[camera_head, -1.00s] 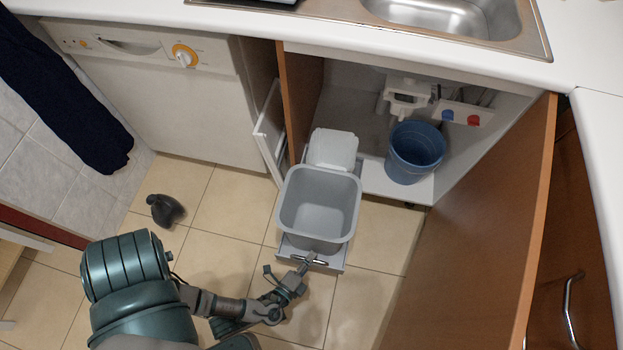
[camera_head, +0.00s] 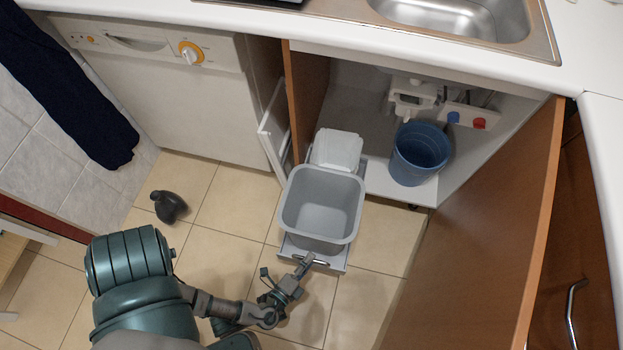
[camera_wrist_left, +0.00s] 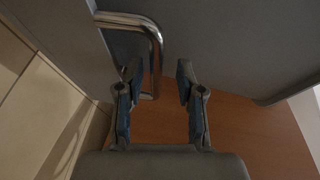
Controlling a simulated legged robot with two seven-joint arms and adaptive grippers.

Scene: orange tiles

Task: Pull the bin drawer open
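The grey bin (camera_head: 322,207) stands on a sliding drawer base (camera_head: 334,267) that is pulled out of the open cabinet over the tiled floor. A metal handle (camera_head: 319,262) is at the drawer's front edge. My left gripper (camera_head: 304,262) is at this handle. In the left wrist view, the two fingers of my left gripper (camera_wrist_left: 158,72) are apart. The curved metal handle (camera_wrist_left: 155,45) passes between them, closer to the left finger; I cannot tell whether they touch. My right gripper is not in view.
A blue bucket (camera_head: 420,155) and a white lid (camera_head: 337,149) are at the cabinet. The wooden door (camera_head: 478,235) stands open to the right. A white panel (camera_head: 273,130) stands open left of the bin. A dark object (camera_head: 168,206) lies on the floor. Tiles in front are clear.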

